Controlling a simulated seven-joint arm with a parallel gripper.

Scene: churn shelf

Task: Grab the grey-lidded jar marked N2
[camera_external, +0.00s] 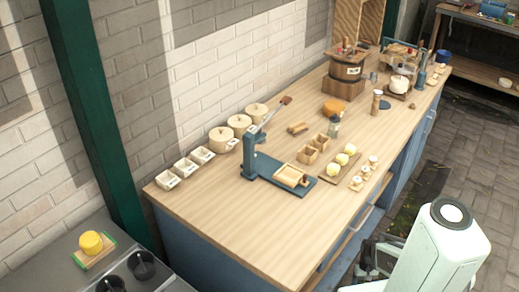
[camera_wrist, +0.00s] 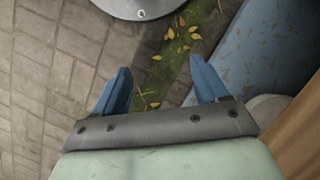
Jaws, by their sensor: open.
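A small jar with a greyish lid (camera_external: 334,127) stands upright on the wooden counter, behind the small wooden boxes. Any N2 mark is too small to read in these views. My gripper (camera_wrist: 161,80) is open and empty, its two blue fingers spread wide over the paved floor. In the external view, it is low beside the counter's front, partly hidden by my arm. No jar is in the wrist view.
The wooden counter (camera_external: 225,215) has a clear front left area. A blue press (camera_external: 250,155), small wooden boxes (camera_external: 308,155) and a board with yellow balls (camera_external: 338,172) stand near the jar. A wooden churn (camera_external: 346,72) stands at the back. The blue cabinet side (camera_wrist: 265,50) is close right of my gripper.

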